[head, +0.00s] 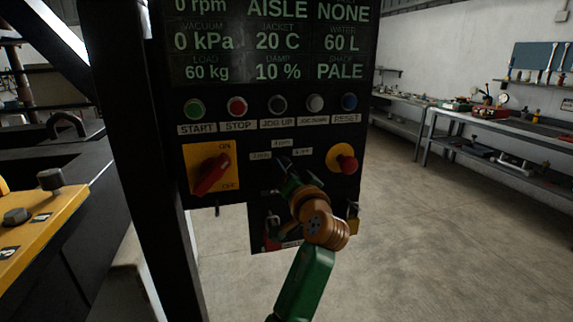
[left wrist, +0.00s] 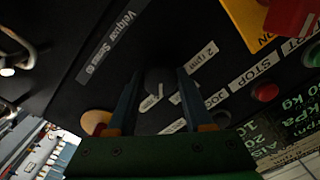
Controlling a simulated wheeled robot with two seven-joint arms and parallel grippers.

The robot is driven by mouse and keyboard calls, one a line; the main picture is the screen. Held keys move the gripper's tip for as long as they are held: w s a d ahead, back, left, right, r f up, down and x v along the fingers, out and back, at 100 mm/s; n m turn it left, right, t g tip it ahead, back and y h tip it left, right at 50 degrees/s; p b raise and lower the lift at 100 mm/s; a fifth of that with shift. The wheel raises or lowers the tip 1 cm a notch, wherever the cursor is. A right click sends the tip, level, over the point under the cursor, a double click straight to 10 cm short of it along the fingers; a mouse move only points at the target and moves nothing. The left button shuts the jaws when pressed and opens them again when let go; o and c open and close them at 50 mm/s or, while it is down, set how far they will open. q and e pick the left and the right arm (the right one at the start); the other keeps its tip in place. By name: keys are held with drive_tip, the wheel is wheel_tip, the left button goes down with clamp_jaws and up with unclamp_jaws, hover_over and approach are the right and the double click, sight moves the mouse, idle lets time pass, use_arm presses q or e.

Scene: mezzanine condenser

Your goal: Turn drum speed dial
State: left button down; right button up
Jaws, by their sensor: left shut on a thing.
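The drum speed dial (left wrist: 158,76) is a small dark knob on the black control panel (head: 255,190), with small white labels around it. My left gripper (head: 286,166) reaches up to the panel from below and covers most of the dial in the head view. In the left wrist view its two fingers (left wrist: 159,84) stand on either side of the dial, shut on it. The dial's pointer is too dark to read. My right gripper is in neither view.
A red rotary switch (head: 211,173) on a yellow plate is left of the dial, and a red mushroom button (head: 347,163) is right. A row of push buttons (head: 279,104) and a display (head: 270,40) are above. A workbench (head: 500,122) stands far right; the floor between is clear.

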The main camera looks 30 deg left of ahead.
use_arm(q)
drive_tip(key=shift+r+m+p, duration=0.1)
drive_tip(key=shift+m+p, duration=0.9)
drive_tip(key=shift+m, duration=0.6)
drive_tip(key=shift+c, duration=1.5)
unclamp_jaws()
drive_tip(key=b+v, duration=0.3)
drive_tip(key=v, duration=0.4)
